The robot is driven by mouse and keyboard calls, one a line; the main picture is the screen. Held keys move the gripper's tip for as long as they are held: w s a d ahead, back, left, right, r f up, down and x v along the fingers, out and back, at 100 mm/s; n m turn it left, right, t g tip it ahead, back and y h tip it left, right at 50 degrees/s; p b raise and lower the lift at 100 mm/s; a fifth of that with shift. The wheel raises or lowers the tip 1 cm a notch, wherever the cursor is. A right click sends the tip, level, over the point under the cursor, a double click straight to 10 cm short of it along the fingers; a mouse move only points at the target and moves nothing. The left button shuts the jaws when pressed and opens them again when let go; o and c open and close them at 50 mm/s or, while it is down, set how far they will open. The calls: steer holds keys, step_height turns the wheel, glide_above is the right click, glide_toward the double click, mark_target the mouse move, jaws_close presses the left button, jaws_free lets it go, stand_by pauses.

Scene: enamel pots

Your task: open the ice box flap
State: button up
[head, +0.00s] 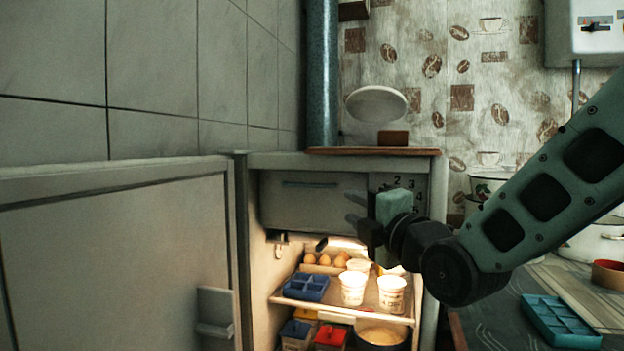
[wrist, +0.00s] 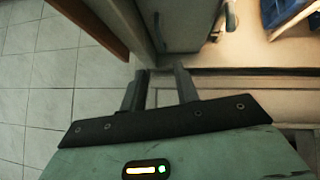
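The ice box flap (head: 312,205) is a grey panel at the top of the open fridge, with a dark slot-like handle (head: 310,184) near its upper edge. It looks shut. My gripper (head: 352,209) is in front of the flap's right part, its fingers pointing left and parted one above the other. In the wrist view, my gripper (wrist: 160,77) has a clear gap between its fingers and holds nothing. The grey panel (wrist: 190,25) beyond them seems to be the flap, and I see no contact. My gripper and arm hide part of the dial area right of the flap.
The fridge door (head: 110,260) stands open at left. Below the flap, a lit shelf (head: 325,310) holds eggs, a blue tray (head: 306,287) and white cups (head: 353,288). A brown board (head: 372,151) tops the fridge. A teal tray (head: 560,322) lies at right.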

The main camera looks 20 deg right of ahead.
mark_target(313, 186)
steer(key=w+p, duration=0.1)
steer(key=w, duration=0.4)
steer(key=w+a+r+p, duration=0.1)
steer(key=w+p, duration=0.1)
steer(key=w, duration=0.3)
steer(key=w+a+r+p, duration=0.1)
steer(key=w, duration=0.4)
steer(key=shift+w+a, duration=0.15)
steer(key=shift+a, duration=0.1)
jaws_close()
